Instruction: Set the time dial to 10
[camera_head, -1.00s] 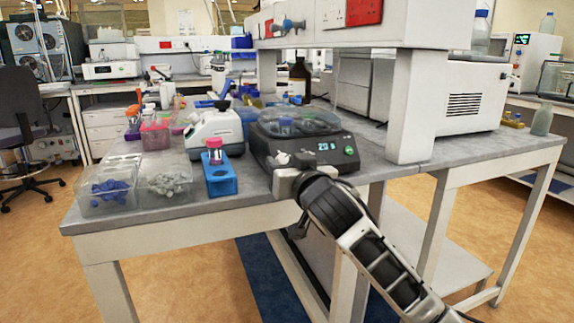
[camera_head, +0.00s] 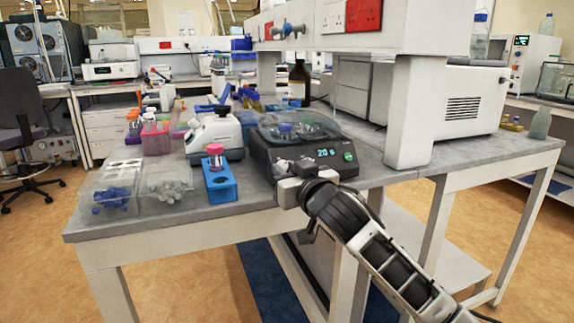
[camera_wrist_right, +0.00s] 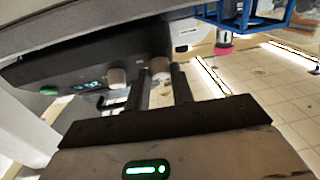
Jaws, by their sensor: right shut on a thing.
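The black shaker (camera_head: 262,158) with a clear lid stands near the table's front edge. Its front has a lit display (camera_head: 326,153), a green button (camera_head: 348,156) and two light knobs. My right gripper (camera_head: 288,177) is at the knob farther from the green button; the arm hides part of the front panel. In the right wrist view my fingers (camera_wrist_right: 158,76) are shut on that knob (camera_wrist_right: 160,66). The other knob (camera_wrist_right: 117,77) sits just beside, nearer the green button (camera_wrist_right: 48,90). The display seems to start with 20; the rest is too small to read surely. My left gripper is not in view.
Left of the shaker stand a blue rack (camera_head: 220,187) with a pink-capped tube (camera_head: 215,152), a white instrument (camera_head: 214,133) and clear bins of blue (camera_head: 112,198) and grey (camera_head: 168,190) pieces. A shelf post (camera_head: 408,115) rises to the right.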

